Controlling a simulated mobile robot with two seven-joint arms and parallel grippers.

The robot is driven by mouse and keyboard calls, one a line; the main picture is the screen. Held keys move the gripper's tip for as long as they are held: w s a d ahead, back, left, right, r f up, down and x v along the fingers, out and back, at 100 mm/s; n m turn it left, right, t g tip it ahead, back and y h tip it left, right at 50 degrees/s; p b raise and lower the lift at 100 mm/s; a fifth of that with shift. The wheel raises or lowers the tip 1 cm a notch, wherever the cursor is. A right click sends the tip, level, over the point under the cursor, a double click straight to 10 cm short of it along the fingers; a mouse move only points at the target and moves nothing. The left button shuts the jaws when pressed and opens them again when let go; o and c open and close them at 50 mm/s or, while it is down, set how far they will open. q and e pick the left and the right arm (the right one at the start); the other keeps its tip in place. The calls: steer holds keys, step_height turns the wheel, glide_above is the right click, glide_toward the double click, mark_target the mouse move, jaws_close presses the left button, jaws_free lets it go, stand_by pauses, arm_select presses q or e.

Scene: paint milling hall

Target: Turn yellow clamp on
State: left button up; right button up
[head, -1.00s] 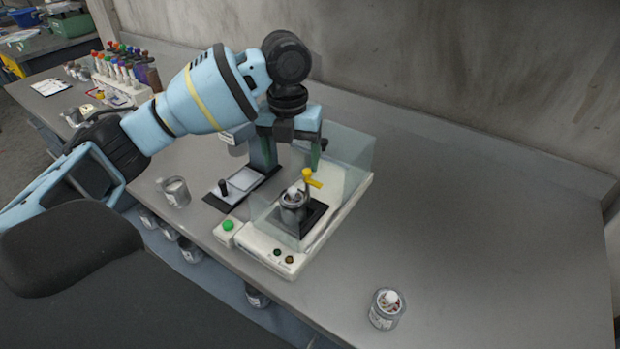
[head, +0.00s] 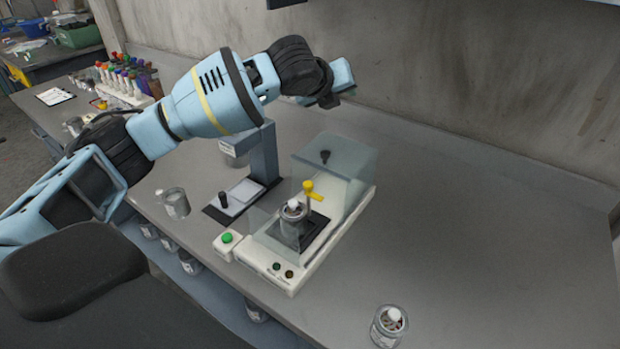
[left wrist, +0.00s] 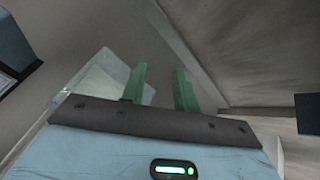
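The yellow clamp (head: 310,188) stands on the white milling machine (head: 318,243), beside a small metal pot (head: 292,212) on a dark plate. A clear hood (head: 343,165) stands behind the clamp, partly round it. My left gripper (head: 338,80) is raised above and behind the machine, apart from the clamp. Its fingers do not show clearly in the head view. In the left wrist view the green fingers (left wrist: 159,75) are spread with nothing between them, and the hood (left wrist: 105,78) shows beyond at left. The clamp does not show there. My right gripper is out of view.
A grey stand (head: 262,155) is left of the machine, with a glass jar (head: 175,203) nearer the edge. Another jar (head: 389,326) stands at the front right. A rack of colored bottles (head: 125,85) is at the back left. The bench right of the machine is clear.

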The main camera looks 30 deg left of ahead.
arm_select(q)
steer(key=w+d+r+m+t+h, duration=0.1)
steer(key=d+r+m+t+h, duration=0.25)
steer(key=r, duration=0.35)
steer(key=w+d+r+m+t+h, duration=0.1)
steer(key=d+r+m+t+h, duration=0.3)
steer(key=r, duration=0.3)
steer(key=s+d+f+m+g+h+b, duration=0.1)
steer(key=s+d+f+m+g+h, duration=0.1)
steer(key=s+d+m+g+h, duration=0.95)
steer(key=m+g+y+b, duration=0.25)
steer(key=g+y, duration=0.45)
steer(key=y, duration=1.2)
glide_above(308, 183)
steer(key=p, duration=0.1)
steer(key=shift+m, duration=0.45)
steer(key=f, duration=1.9)
steer(key=shift+w+d+f, duration=0.1)
steer(key=shift+d+f, duration=0.05)
steer(key=shift+d, duration=0.25)
steer(key=shift+a, duration=0.4)
steer(key=shift+f, duration=3.9)
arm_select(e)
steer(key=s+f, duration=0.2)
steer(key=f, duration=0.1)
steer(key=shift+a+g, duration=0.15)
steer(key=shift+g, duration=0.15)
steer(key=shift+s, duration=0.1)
